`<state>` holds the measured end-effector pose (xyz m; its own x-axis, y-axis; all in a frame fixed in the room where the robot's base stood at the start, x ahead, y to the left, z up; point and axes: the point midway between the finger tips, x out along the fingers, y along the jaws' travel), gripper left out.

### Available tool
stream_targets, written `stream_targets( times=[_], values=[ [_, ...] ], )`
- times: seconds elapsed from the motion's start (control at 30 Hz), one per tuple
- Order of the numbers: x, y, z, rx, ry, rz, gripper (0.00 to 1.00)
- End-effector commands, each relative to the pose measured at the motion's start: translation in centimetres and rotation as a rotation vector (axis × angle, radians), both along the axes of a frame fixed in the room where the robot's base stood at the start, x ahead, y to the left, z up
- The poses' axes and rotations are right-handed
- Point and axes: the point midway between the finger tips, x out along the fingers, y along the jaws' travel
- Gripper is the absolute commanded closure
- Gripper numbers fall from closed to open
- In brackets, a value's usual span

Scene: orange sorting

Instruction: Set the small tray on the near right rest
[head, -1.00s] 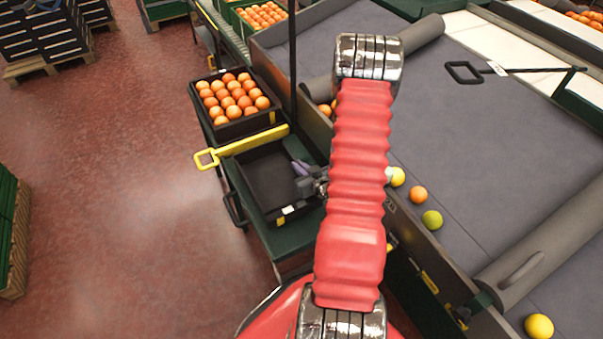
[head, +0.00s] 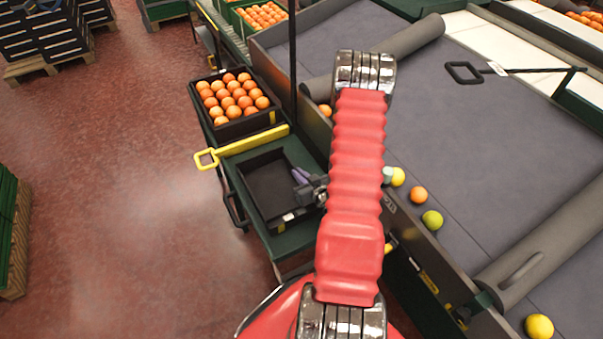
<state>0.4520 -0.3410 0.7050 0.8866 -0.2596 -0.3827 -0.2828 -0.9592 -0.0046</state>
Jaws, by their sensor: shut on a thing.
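The small tray (head: 263,164) is black, shallow and empty. It is over the green top of a stand (head: 288,242) left of my red arm. I cannot tell whether it rests on that top or is held just above it. My gripper (head: 303,178) is shut on the tray's right wall, with purple finger parts showing at the tray's inner side. My arm hides part of the gripper and the area to the right of the tray. I cannot clearly make out the near right rest.
A yellow-handled bar (head: 240,145) lies between the small tray and a black crate of oranges (head: 238,126) behind it. A dark upright post (head: 293,70) stands close by. The grey sorting table (head: 480,150) carries several loose fruits along its left edge.

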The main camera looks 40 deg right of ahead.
Motion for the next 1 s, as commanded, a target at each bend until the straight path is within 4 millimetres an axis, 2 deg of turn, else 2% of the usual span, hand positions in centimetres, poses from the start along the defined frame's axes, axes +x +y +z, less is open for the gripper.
stream_targets(
  times=[0.13, 0.17, 0.4, 0.77, 1.0],
  values=[
    [0.0, 0.0, -0.2, 0.001, 0.0, 0.0, 1.0],
    [0.0, 0.0, -0.2, 0.0, 0.0, 0.0, 0.92],
    [0.0, 0.0, -0.1, 0.001, 0.0, 0.0, 0.76],
    [-0.2, 0.0, 0.1, 0.001, 0.0, -0.001, 0.76],
    [-2.6, 0.6, 1.1, 0.002, 0.0, -0.004, 0.76]
  ],
)
